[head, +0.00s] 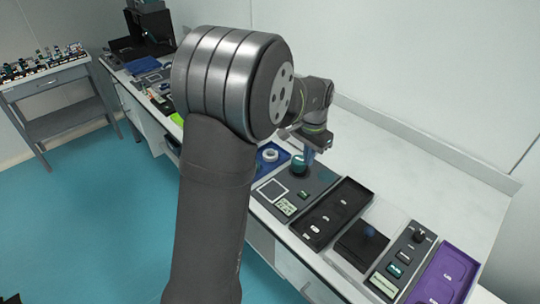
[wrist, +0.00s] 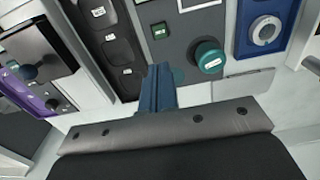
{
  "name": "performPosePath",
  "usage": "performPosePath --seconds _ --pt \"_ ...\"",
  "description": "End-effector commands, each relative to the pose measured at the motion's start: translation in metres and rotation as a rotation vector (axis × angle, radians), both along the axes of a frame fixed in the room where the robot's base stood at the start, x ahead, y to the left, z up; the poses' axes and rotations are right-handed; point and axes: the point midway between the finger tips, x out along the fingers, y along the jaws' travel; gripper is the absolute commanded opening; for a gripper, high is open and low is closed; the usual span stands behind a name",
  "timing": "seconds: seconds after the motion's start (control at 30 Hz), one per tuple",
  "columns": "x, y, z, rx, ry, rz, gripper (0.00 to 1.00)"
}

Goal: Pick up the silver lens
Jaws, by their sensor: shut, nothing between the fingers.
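A silver-white ring with a dark blue centre, which looks like the silver lens (wrist: 265,32), sits in a blue tray (wrist: 243,42) at the upper right of the wrist view. It also shows in the head view (head: 270,155), left of my gripper. My gripper (wrist: 158,70) points down with its blue fingers together and nothing between them. In the head view, my gripper (head: 309,160) is beside a teal-topped round piece (head: 299,168). That piece (wrist: 208,58) stands to the right of the fingers in the wrist view, apart from the lens.
The teal-topped piece stands on a grey panel (head: 268,207). A black compartment tray (head: 315,235), a black block with a blue knob (head: 362,243), another grey panel (head: 384,285) and a purple tray (head: 440,292) follow to the right. The white tabletop behind (head: 400,165) is clear.

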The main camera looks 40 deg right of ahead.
Motion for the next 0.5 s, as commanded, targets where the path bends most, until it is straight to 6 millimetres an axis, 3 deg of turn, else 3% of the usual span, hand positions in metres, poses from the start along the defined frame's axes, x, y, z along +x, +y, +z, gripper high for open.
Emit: performPosePath --seconds 0.07,0.4,0.5 --pt "0.0000 0.0000 0.0000 0.000 0.000 0.000 0.14" --pt "0.0000 0.0000 0.0000 0.000 0.000 0.000 0.79" --pt "0.0000 0.0000 0.0000 0.000 0.000 0.000 0.79"
